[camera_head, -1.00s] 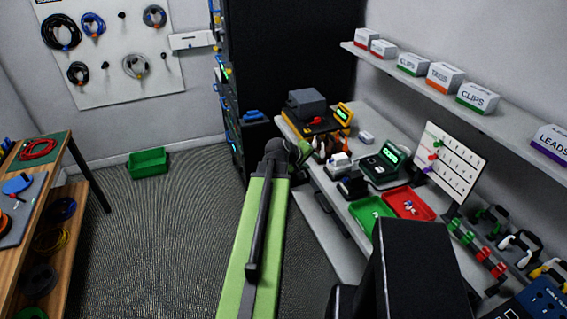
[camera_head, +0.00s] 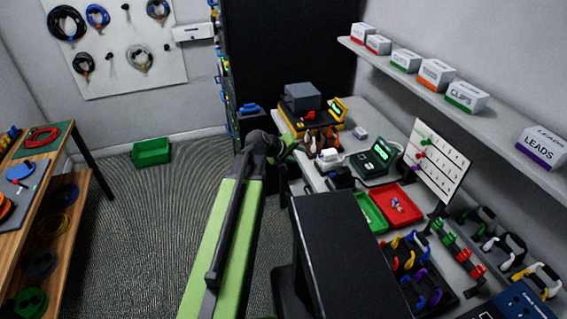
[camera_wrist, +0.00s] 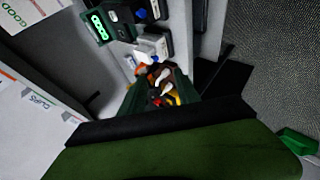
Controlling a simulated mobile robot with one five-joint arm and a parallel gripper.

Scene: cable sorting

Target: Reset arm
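My arm, green and black, reaches forward along the left side of the workbench in the head view. My gripper (camera_head: 308,143) is at its far end, over the bench's near left edge, small and partly hidden by the wrist. In the wrist view, dark green parts of my gripper (camera_wrist: 160,92) stand around white, red and yellow pieces (camera_wrist: 163,82). I cannot tell whether these pieces are between the fingers or beyond them, nor how far apart the fingertips are.
The bench holds a green-screen tester (camera_head: 378,157), a red tray (camera_head: 397,205), a green tray (camera_head: 371,213) and a pegged board (camera_head: 439,160). A shelf of labelled boxes (camera_head: 435,74) runs above. A black rack (camera_head: 290,45) stands behind. A green bin (camera_head: 151,152) sits on open floor.

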